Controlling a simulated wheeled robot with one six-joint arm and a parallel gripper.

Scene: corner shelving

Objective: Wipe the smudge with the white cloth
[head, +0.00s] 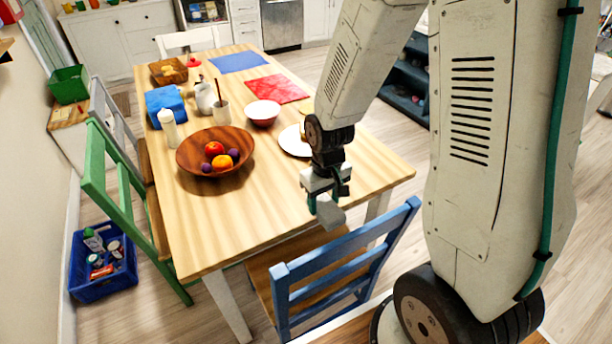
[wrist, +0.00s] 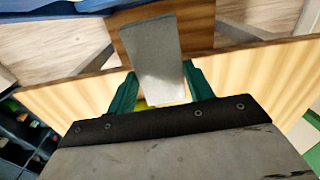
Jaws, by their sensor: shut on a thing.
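My gripper (head: 325,197) is shut on a flat, pale grey-white piece that looks like the white cloth (head: 331,214). It hangs below the fingers, near the table's front right edge and above the level of the blue chair. In the wrist view the cloth (wrist: 153,50) sticks out from between the green fingers of my gripper (wrist: 158,78), with the table edge and chair seat behind it. I cannot make out a smudge in either view. The arm hides part of the table's right side.
A blue chair (head: 345,258) stands at the front. The table's near left part is clear.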

